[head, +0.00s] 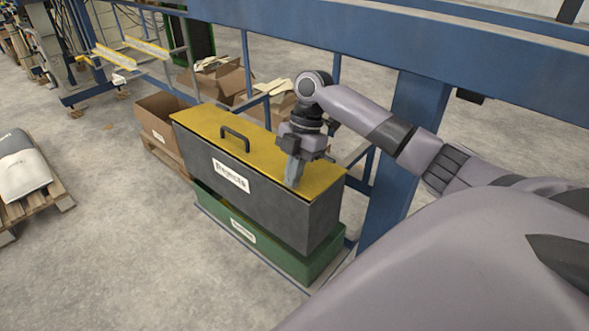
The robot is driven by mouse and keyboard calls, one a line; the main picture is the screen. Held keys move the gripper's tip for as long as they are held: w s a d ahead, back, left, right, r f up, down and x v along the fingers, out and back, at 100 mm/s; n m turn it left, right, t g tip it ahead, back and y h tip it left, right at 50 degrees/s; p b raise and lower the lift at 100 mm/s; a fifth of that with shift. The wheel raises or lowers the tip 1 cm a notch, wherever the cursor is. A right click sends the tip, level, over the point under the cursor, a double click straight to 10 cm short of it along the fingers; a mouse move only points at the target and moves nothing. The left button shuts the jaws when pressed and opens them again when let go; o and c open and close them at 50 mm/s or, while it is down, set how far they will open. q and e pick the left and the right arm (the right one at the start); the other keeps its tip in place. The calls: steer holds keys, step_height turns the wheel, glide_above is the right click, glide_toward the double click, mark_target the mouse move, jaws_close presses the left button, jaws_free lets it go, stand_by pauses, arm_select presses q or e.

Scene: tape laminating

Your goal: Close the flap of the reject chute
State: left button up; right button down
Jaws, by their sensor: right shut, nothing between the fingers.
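The reject chute (275,204) is a long dark grey box with a white label that seems to read "Rejects". Its yellow flap (207,129) lies flat across the top of the box and has a black handle (235,138). My right gripper (291,186) is shut and empty. It points down at the front edge of the flap, right of the handle; whether it touches the flap I cannot tell. The gripper hides a small part of the flap. My left gripper is not in view.
A green bin (262,250) with a white label sits under the chute. A blue frame post (404,140) and beam (380,48) stand behind and to the right. Open cardboard boxes (163,117) stand behind the chute. A pallet with a sack (20,168) is at the left. The floor in front is clear.

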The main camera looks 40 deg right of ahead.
steer(key=shift+a+f+h+p, duration=0.2)
steer(key=shift+f+h+p, duration=0.3)
steer(key=shift+p, duration=0.25)
steer(key=shift+f, duration=0.25)
steer(key=shift+s+a+f+h, duration=0.1)
steer(key=shift+f+h, duration=0.15)
steer(key=shift+h, duration=0.05)
steer(key=r, duration=0.2)
steer(key=d+r, duration=0.1)
steer(key=r, duration=0.4)
steer(key=shift+d+r, duration=0.2)
steer(key=shift+d, duration=0.05)
